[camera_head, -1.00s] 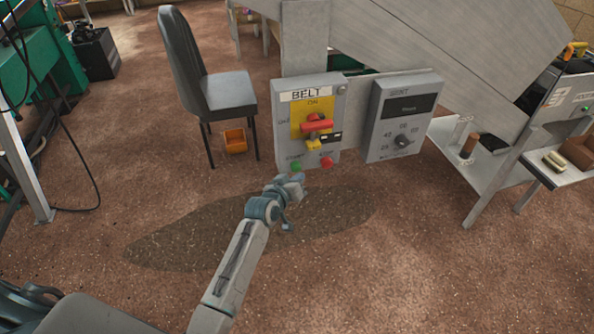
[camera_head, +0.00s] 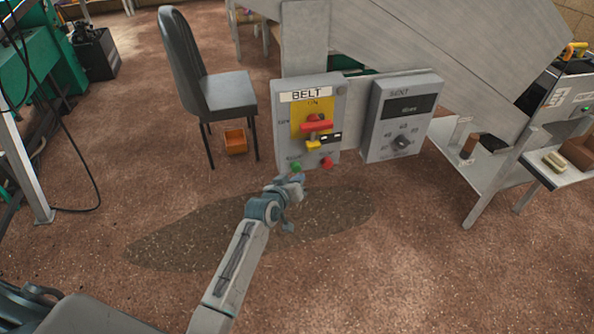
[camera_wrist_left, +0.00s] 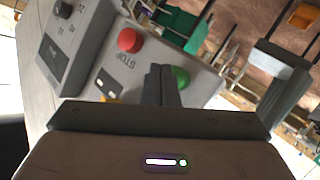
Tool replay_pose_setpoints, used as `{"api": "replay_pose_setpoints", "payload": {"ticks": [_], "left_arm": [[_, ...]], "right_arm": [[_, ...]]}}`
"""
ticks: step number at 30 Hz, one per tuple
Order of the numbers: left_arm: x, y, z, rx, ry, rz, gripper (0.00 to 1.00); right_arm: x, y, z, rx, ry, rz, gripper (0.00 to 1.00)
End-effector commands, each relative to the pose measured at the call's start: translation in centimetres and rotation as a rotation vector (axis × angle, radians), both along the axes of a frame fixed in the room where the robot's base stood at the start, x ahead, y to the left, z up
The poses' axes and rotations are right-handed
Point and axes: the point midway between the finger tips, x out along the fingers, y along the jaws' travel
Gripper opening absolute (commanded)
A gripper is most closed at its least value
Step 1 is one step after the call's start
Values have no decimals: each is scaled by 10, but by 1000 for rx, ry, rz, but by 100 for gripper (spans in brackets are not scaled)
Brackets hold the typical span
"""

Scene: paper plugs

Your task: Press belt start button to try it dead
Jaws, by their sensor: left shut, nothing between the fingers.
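The grey BELT box (camera_head: 284,125) carries a green start button (camera_head: 296,167) at its lower left and a red stop button (camera_head: 327,162) beside it. Above them, a red switch handle (camera_head: 316,126) sits on a yellow plate, with a yellow padlock (camera_head: 313,145) and a black-and-white tag (camera_head: 331,137). My left gripper (camera_head: 297,178) is shut and empty, just below the green button. In the left wrist view its fingers (camera_wrist_left: 161,85) partly cover the green button (camera_wrist_left: 181,76); I cannot tell whether they touch it. The stop button (camera_wrist_left: 130,40) is clear. My right gripper is not in view.
A second grey box with a dial (camera_head: 402,143) hangs right of the BELT box. A dark chair (camera_head: 228,90) stands to the left, with an orange bin (camera_head: 235,141) beneath it. A low metal shelf stands at the right. The floor in front is open, with a dark patch.

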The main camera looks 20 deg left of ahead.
Motion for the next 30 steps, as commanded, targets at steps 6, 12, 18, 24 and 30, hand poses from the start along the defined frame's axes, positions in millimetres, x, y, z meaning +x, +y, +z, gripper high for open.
{"api": "replay_pose_setpoints", "payload": {"ticks": [6, 12, 18, 24, 30], "left_arm": [[0, 0, 0, 0, 0, 0, 0], [0, 0, 0, 0, 0, 0, 0], [0, 0, 0, 0, 0, 0, 0], [2, 2, 0, 0, 0, 0, 0], [7, 5, 0, 0, 0, 0, 0]], "right_arm": [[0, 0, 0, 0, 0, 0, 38], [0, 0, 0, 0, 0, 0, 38], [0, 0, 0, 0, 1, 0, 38], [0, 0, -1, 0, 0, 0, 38], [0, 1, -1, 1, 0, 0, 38]]}}
